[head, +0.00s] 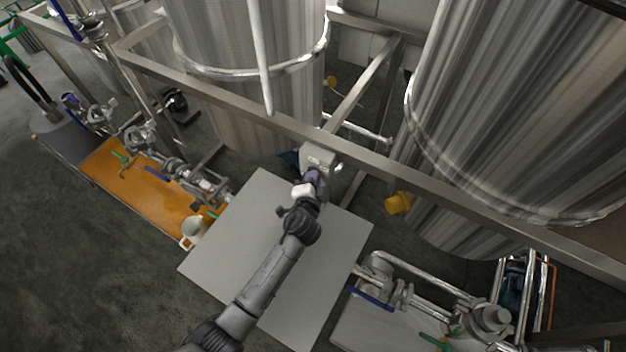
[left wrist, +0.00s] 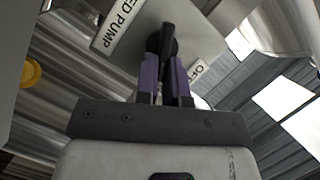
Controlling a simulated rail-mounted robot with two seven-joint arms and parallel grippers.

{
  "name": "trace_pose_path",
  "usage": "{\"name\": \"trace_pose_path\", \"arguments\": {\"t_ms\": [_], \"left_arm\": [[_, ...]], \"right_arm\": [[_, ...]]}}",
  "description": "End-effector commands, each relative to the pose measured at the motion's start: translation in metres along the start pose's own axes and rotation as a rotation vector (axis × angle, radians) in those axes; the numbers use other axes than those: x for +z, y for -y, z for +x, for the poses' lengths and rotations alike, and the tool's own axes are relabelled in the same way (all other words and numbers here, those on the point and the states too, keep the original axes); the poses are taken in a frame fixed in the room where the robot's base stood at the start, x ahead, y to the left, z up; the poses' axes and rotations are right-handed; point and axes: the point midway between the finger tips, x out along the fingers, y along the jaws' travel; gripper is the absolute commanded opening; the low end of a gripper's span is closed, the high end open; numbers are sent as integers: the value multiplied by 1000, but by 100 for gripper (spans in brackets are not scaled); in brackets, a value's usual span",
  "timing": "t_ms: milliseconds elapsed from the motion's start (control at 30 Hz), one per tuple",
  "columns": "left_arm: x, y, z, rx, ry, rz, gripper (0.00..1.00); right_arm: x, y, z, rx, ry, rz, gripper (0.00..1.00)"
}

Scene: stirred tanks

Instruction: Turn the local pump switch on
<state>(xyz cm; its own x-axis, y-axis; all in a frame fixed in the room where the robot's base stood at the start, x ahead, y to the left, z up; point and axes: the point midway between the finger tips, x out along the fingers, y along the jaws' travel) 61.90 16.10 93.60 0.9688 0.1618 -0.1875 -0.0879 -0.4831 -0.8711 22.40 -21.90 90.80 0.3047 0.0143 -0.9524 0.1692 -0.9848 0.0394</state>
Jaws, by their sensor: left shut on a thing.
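The local pump switch box (head: 318,158) is a small light grey box on the steel frame rail in front of the tanks. In the left wrist view its pale face (left wrist: 202,38) bears a label (left wrist: 124,24) reading "...ED PUMP" and a partly hidden label (left wrist: 197,71) starting "OF". A black switch handle (left wrist: 168,40) stands out from the face. My left gripper (head: 316,176) is at the box, and its purple fingers (left wrist: 165,64) are shut on the handle, one on each side. The handle's lower part is hidden between the fingers. My right gripper is not in view.
Large steel tanks (head: 245,95) stand behind the rail (head: 225,105). A light grey tabletop (head: 235,235) lies below my left arm. Pipework with valves (head: 395,290) lies on both sides. Open floor (head: 70,260) is at left.

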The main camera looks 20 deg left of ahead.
Motion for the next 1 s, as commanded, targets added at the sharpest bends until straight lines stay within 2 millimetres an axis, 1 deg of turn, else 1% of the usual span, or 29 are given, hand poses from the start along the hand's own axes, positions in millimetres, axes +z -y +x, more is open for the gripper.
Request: {"name": "trace_pose_path", "arguments": {"t_ms": [33, 367, 400, 667, 900, 1000], "left_arm": [[2, -3, 0, 3, 3, 5, 0], [2, -3, 0, 3, 4, 8, 0], [2, -3, 0, 3, 4, 8, 10], [1, -2, 0, 1, 2, 6, 35], [1, -1, -1, 0, 1, 5, 35], [0, -1, -6, 0, 0, 5, 35]], "right_arm": [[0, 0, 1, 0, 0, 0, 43], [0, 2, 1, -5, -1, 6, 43], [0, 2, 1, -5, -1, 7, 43], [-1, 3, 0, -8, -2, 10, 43], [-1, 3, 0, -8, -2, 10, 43], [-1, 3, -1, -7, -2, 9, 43]]}}
